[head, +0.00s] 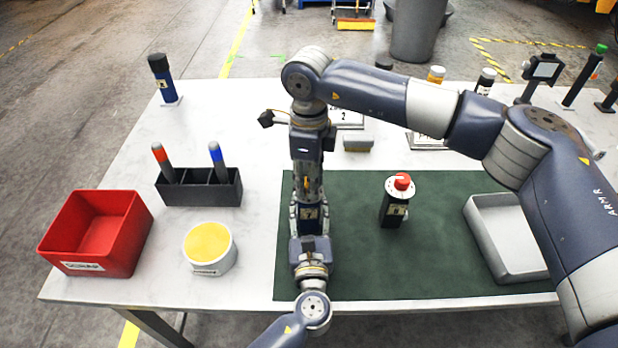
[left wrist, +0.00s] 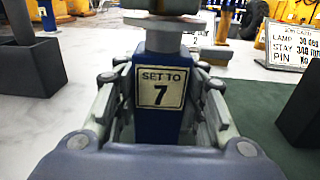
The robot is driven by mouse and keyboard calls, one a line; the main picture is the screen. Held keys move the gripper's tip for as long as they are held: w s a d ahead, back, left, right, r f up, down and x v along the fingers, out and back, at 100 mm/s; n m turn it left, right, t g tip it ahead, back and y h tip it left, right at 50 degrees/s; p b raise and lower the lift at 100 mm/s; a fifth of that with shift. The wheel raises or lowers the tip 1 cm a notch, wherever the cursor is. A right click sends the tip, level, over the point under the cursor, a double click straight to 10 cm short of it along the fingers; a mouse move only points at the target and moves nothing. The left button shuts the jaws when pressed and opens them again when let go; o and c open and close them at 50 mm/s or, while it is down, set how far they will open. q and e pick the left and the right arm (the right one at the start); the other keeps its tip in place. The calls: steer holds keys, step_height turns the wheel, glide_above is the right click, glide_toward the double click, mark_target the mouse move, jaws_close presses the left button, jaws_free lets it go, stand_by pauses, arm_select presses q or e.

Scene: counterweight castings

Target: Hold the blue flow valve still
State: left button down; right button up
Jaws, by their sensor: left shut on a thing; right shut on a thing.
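The blue flow valve (head: 312,224) stands upright at the left part of the green mat, mostly covered by my arms in the head view. In the left wrist view, its blue body (left wrist: 159,125) carries a label reading "SET TO 7", with a grey neck and a pale disc above. My left gripper (head: 310,214) reaches in from the front and is shut on the body, one finger on each side. My right gripper (head: 308,188) points down from above and is shut at the valve's top. The knob and its setting are hidden.
A black valve with a red knob (head: 395,204) stands right on the green mat (head: 440,255). A grey tray (head: 505,268) lies further right. At left are a red bin (head: 95,262), a yellow-topped tub (head: 210,262), a black pen holder (head: 205,192) and a blue black-capped device (head: 163,82).

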arm_select(q)
steer(key=shift+f, duration=0.25)
arm_select(e)
steer(key=shift+m, duration=1.6)
steer(key=o, duration=1.1)
steer(key=shift+r, duration=0.1)
step_height(320, 180, up, 12)
steer(key=shift+f, duration=0.1)
